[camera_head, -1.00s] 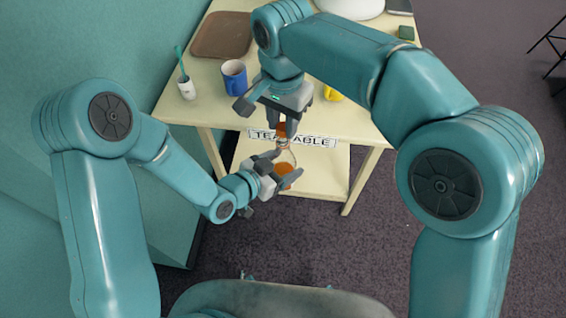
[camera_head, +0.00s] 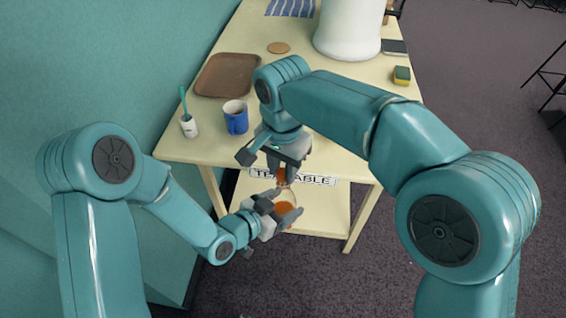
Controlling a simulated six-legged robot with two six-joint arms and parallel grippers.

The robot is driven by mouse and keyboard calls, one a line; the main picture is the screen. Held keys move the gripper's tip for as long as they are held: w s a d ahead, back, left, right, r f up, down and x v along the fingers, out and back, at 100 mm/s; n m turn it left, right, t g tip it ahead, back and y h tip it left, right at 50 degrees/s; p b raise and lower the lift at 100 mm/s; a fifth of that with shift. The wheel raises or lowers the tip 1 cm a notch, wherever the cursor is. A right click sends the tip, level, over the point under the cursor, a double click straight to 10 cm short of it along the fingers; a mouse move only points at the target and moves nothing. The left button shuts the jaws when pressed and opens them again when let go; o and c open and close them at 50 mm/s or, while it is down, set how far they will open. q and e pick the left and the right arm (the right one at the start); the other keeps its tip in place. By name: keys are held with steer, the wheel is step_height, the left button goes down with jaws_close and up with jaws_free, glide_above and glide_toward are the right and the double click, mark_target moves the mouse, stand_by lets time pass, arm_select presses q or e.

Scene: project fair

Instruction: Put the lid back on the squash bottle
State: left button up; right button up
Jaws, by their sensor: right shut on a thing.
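The squash bottle (camera_head: 285,211), clear with orange squash in it, is between the fingers of my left gripper (camera_head: 283,206), which is shut on it in front of the table. The bottle is held clear of the tabletop, beyond its front edge. My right gripper (camera_head: 281,178) points down just above the bottle and is shut on the orange lid (camera_head: 281,177). The fingers hide much of the lid and the bottle's neck. I cannot tell whether lid and neck touch.
The cream tea table (camera_head: 200,143) bears a brown tray (camera_head: 226,75), a blue mug (camera_head: 236,118), a white cup with a toothbrush (camera_head: 188,125), a large white container (camera_head: 346,40) and a sponge (camera_head: 402,75). A "TEA TABLE" sign (camera_head: 315,180) hangs at its front edge.

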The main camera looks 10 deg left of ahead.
steer(key=shift+f, duration=0.6)
stand_by(0.4)
arm_select(q)
jaws_close()
arm_select(e)
steer(key=m, duration=0.2)
steer(key=shift+m, duration=0.4)
steer(key=m, duration=1.6)
steer(key=shift+m, duration=0.3)
steer(key=o, duration=1)
